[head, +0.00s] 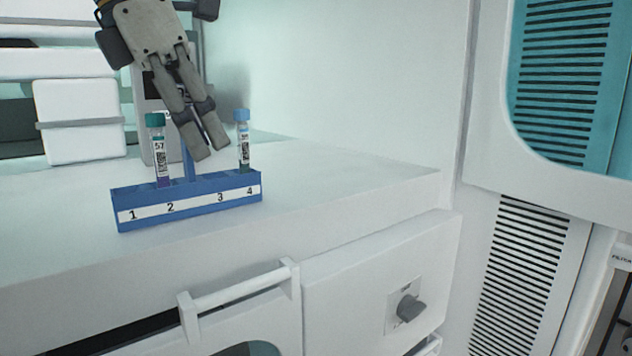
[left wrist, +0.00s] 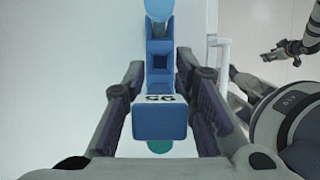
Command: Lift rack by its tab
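The blue rack (head: 190,209) stands on the white bench, its front numbered 1 to 4. A green-capped tube (head: 158,150) stands in slot 2 and a light-blue-capped tube (head: 243,140) in slot 4. A blue tab (head: 187,160) rises from the rack's middle, partly hidden behind my left gripper (head: 209,149). In the left wrist view, the tab's labelled top (left wrist: 160,122) lies between the two fingers of my left gripper, which are open with a narrow gap each side. My right gripper (left wrist: 270,51) shows small at the upper right, away from the rack.
A white drawer handle (head: 240,290) and a dark knob (head: 408,306) are on the cabinet front below. A grey device (head: 155,120) and a white box (head: 80,122) stand behind the rack. The bench right of the rack is clear.

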